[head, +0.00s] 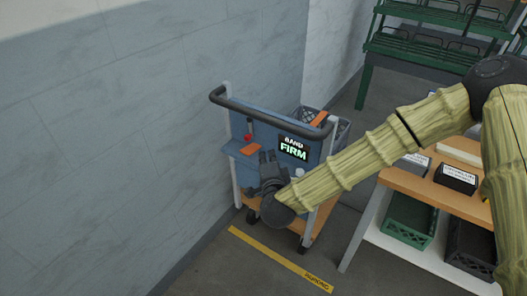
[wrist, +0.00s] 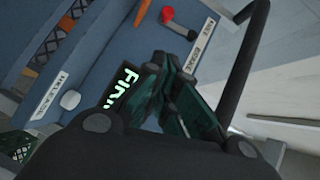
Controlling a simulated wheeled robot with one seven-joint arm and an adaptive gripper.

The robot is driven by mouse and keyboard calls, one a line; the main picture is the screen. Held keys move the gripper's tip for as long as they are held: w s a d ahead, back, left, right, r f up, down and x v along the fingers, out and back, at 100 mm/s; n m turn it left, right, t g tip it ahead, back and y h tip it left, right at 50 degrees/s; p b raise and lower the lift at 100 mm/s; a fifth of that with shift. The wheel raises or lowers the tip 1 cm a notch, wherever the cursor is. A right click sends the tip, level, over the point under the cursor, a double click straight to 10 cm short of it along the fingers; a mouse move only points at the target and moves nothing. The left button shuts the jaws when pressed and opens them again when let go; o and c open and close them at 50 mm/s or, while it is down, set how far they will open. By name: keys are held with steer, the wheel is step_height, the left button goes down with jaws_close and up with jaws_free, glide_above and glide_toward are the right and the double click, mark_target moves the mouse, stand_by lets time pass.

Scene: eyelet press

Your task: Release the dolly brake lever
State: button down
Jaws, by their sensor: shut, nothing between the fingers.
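The dolly (head: 228,165) stands by the wall, with a blue panel (wrist: 110,40) under a dark push bar. In the wrist view the lever (wrist: 168,15) is at the top, beside a white label whose wording is hard to read. My gripper (head: 268,158) is in front of the panel, right of and below the lever. In the wrist view my gripper (wrist: 160,62) is shut and empty, apart from the lever.
A display (head: 293,148) reads "BAND FIRM"; my fingers partly cover it in the wrist view. A white knob (wrist: 70,99) sits beside another label. The push bar (wrist: 245,65) passes close to my gripper. A table with crates (head: 440,190) stands at right.

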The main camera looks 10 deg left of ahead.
steer(key=p+x, duration=0.1)
steer(key=x, duration=0.7)
steer(key=shift+w, duration=0.15)
steer(key=a, duration=0.1)
steer(key=w+a+f, duration=0.1)
steer(key=shift+w+a, duration=0.3)
steer(key=shift+w+a+f, duration=0.2)
steer(key=shift+w+a, duration=0.05)
steer(key=shift+a, duration=0.3)
